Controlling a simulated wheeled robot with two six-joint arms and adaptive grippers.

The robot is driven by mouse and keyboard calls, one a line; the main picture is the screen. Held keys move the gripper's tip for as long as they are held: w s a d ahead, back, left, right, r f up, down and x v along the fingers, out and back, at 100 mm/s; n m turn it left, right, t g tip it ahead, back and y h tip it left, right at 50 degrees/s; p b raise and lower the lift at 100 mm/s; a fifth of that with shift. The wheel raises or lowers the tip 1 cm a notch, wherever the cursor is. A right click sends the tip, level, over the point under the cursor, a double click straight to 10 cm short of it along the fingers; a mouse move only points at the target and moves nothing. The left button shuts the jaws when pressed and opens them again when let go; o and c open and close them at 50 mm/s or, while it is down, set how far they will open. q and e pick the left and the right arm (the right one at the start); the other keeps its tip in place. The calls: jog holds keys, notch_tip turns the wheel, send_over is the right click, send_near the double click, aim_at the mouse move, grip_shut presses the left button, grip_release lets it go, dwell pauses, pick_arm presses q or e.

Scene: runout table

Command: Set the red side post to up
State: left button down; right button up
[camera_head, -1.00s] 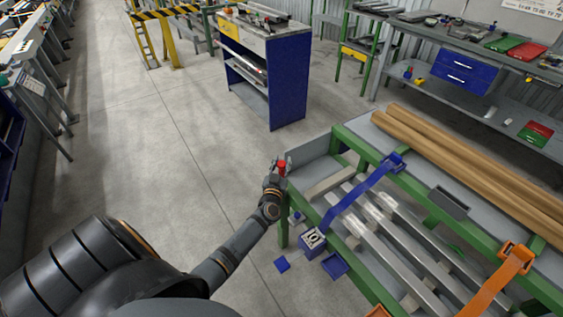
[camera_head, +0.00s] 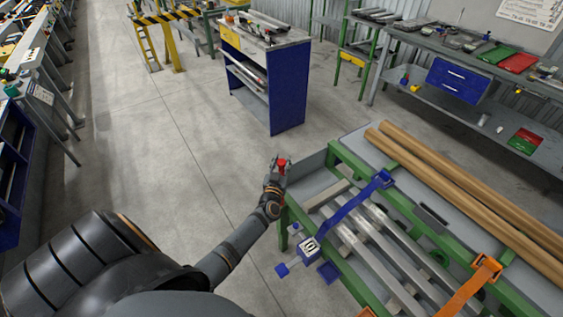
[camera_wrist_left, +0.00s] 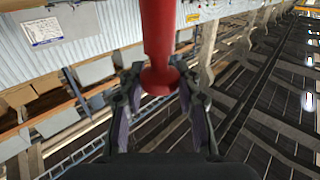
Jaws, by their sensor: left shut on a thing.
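In the left wrist view the red post (camera_wrist_left: 158,35) runs down from the top edge and ends in a rounded red knob between the two fingers (camera_wrist_left: 160,88). The fingers hide part of the post in the head view, and its foot cannot be made out. My right gripper is in neither view.
A blue cabinet (camera_head: 288,90) stands behind. The floor left of the table is clear.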

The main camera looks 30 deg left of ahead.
pick_arm(q)
jog(key=c, duration=0.9)
grip_release()
jog(key=shift+s, duration=0.1)
jog(key=v, duration=1.1)
jog(key=shift+s+d, duration=0.2)
jog(key=shift+s, duration=0.15)
jog(key=shift+d, duration=0.1)
